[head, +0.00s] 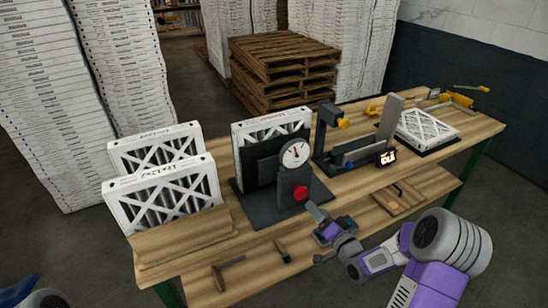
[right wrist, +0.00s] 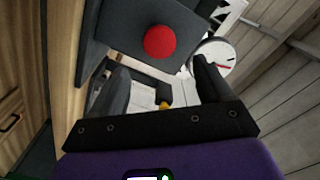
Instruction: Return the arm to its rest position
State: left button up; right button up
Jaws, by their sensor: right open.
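My right arm comes in from the lower right of the head view. Its gripper (head: 316,211) is in front of the black test stand (head: 258,198), just below and right of the red button (head: 300,193). In the right wrist view the two dark fingers (right wrist: 160,88) are apart with nothing between them. The red button (right wrist: 159,41) and the round dial gauge (right wrist: 214,58) show beyond the fingertips. A filter (head: 268,127) stands in the test stand. My left gripper is not visible; only a piece of my left arm shows at the lower left corner.
Two filters (head: 165,193) stand in a wooden holder (head: 180,236) on the bench's left. A black fixture (head: 327,150) and a flat filter (head: 427,127) are farther right. The lower shelf (head: 250,270) holds tools. Pallets (head: 285,65) and stacked boxes stand behind.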

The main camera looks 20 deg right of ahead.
jog(key=s+a+f+n+g+y, duration=0.1)
jog(key=s+a+f+n+g, duration=0.15)
jog(key=a+f+g, duration=0.85)
jog(key=s+a+f+n+g+y, duration=0.1)
jog(key=s+a+f+n+g, duration=0.1)
jog(key=s+a+f, duration=0.5)
jog(key=s+a+f+n+g+y, duration=0.1)
jog(key=s+a+f+g, duration=0.3)
jog(key=s+a+f, duration=0.4)
jog(key=s+f+n, duration=0.1)
jog(key=s+f, duration=0.1)
jog(key=s, duration=0.2)
jog(key=shift+s+a+g, duration=0.15)
jog(key=shift+s+g, duration=0.15)
